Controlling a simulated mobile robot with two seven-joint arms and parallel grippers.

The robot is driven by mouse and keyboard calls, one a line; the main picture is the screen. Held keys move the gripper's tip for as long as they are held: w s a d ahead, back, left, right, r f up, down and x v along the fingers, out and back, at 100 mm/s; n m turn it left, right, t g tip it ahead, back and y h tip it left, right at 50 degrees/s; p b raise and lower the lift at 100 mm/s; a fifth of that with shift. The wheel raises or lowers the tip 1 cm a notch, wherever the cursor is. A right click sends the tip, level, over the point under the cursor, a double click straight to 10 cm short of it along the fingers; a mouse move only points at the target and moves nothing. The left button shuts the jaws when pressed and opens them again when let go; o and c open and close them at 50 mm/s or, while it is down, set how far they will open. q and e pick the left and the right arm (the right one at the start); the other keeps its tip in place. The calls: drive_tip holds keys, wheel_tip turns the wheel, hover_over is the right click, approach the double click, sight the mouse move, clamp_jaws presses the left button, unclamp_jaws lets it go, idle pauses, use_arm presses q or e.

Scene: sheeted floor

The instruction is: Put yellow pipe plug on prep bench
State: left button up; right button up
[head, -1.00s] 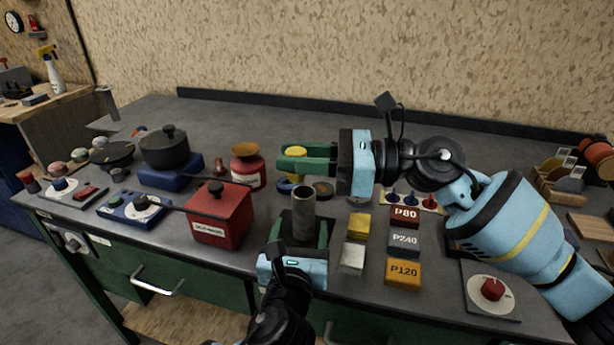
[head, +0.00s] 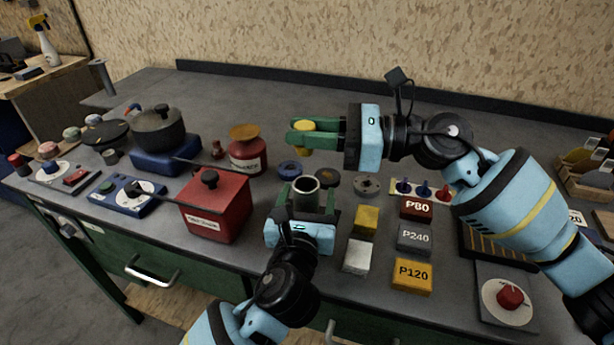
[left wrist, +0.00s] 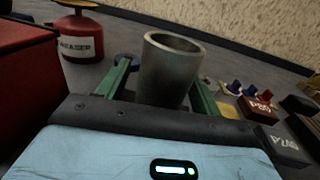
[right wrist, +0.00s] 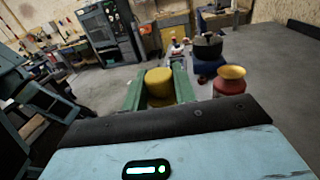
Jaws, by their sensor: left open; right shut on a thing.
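The yellow pipe plug (head: 305,126) is held between the green fingers of my right gripper (head: 303,138), raised above the bench. The plug also shows between those fingers in the right wrist view (right wrist: 159,86). A grey upright pipe (head: 305,186), open at the top, stands on the grey prep bench (head: 110,242). My left gripper (head: 306,200) is open, with its fingers on either side of the pipe; the left wrist view shows the pipe (left wrist: 168,75) between them, with gaps.
A red box (head: 215,210) and a red degreaser can (head: 247,150) stand left of the pipe. Yellow and grey blocks (head: 366,219) and labelled grit blocks (head: 413,238) lie to the right. A blue ring (head: 289,168) and dark discs lie behind the pipe. Bare bench lies toward the back.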

wheel_tip(320, 180, down, 8)
idle(0.6)
drive_tip(key=shift+f, duration=0.1)
drive_tip(key=shift+f, duration=0.2)
drive_tip(key=o, duration=0.9)
drive_tip(key=shift+o, duration=0.2)
drive_tip(key=shift+r, duration=0.1)
